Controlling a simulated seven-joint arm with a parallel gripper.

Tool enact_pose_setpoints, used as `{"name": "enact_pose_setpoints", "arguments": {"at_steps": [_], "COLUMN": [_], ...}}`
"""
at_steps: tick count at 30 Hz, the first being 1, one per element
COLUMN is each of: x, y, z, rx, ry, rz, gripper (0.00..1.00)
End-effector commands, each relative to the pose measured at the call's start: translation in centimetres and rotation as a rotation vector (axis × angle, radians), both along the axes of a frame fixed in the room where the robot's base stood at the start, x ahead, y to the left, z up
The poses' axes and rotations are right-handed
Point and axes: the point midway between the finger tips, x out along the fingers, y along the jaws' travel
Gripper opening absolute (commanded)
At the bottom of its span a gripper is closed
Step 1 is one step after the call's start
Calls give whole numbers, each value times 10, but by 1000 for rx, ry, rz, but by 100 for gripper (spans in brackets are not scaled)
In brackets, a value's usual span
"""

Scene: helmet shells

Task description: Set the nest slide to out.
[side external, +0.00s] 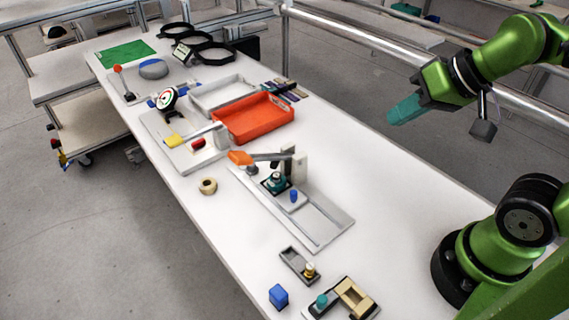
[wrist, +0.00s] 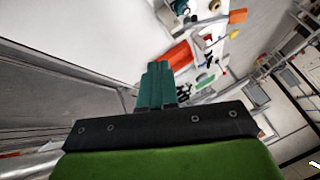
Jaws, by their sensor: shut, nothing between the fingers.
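The nest slide appears to be the light carriage with a blue knob (side external: 293,195) on a long grey base plate with rails (side external: 327,222). It sits at the far end of the rails, beside a press post and an orange-tipped lever (side external: 240,158). A dark nest with a teal part (side external: 274,182) is at the carriage's far side, partly under the lever arm. The near stretch of rail is bare. My gripper (side external: 392,120) is shut and empty, raised high to the right of the plate and apart from it. Its teal fingers (wrist: 157,82) also show in the wrist view.
An orange tray (side external: 254,118) and a grey tray (side external: 222,95) stand behind the press. A toggle fixture (side external: 185,140), a tan ring (side external: 208,186), a blue block (side external: 278,296) and small fixtures (side external: 342,300) lie around. The table right of the rails is clear.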

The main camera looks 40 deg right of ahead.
Motion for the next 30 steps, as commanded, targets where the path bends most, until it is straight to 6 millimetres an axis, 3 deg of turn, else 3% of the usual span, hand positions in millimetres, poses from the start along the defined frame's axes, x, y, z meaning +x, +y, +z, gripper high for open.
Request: {"name": "enact_pose_setpoints", "arguments": {"at_steps": [6, 11, 15, 30], "x": [0, 1, 18, 114], "y": [0, 6, 22, 114], "z": [0, -8, -16, -57], "rx": [0, -1, -18, -234], "ry": [0, 33, 115, 521], "rz": [0, 25, 95, 362], "gripper": [0, 24, 44, 44]}}
